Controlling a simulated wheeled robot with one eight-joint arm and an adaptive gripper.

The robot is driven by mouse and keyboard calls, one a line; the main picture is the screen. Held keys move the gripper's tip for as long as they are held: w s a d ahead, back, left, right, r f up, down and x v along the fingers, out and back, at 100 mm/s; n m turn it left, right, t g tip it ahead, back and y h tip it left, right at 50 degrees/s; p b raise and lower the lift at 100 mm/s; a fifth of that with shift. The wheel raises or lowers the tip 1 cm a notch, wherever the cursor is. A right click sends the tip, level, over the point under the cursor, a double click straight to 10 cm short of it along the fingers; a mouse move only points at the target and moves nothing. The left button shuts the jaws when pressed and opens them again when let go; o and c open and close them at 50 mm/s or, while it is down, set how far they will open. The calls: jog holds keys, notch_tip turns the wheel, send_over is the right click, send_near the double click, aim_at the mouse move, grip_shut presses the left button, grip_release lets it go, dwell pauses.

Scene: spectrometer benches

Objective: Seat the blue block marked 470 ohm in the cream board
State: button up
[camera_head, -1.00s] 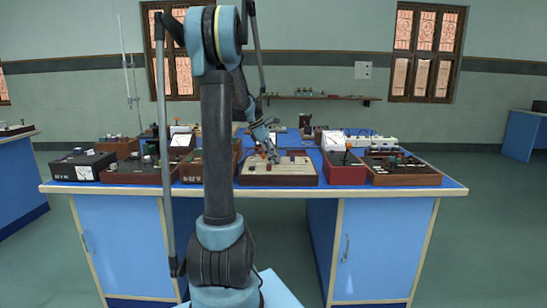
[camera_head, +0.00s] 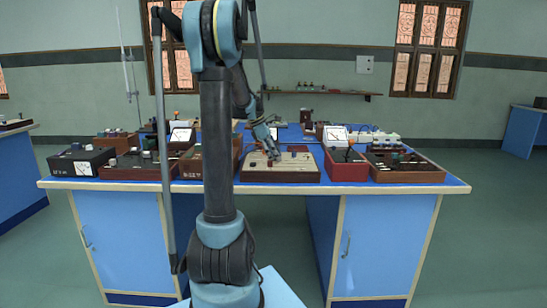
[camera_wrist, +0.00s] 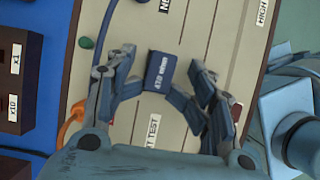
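The blue block marked 470 ohm (camera_wrist: 160,72) lies between the two fingers of my gripper (camera_wrist: 163,82) in the wrist view. The fingers close on it from left and right, and its label faces the camera. It appears over the cream board (camera_wrist: 188,28); whether it touches the board or is above it I cannot tell. In the head view my gripper (camera_head: 272,155) reaches down onto the cream board (camera_head: 297,168), which has a dark wooden frame. The block is too small to make out there.
A green knob (camera_wrist: 86,42) and an orange cable (camera_wrist: 72,122) are left of my gripper. In the head view, a red meter box (camera_head: 345,166) is right of the board and a brown box (camera_head: 206,164) left.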

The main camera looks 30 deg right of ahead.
jog(key=v, duration=1.2)
jog(key=shift+w+a+f, duration=0.1)
dwell(0.4)
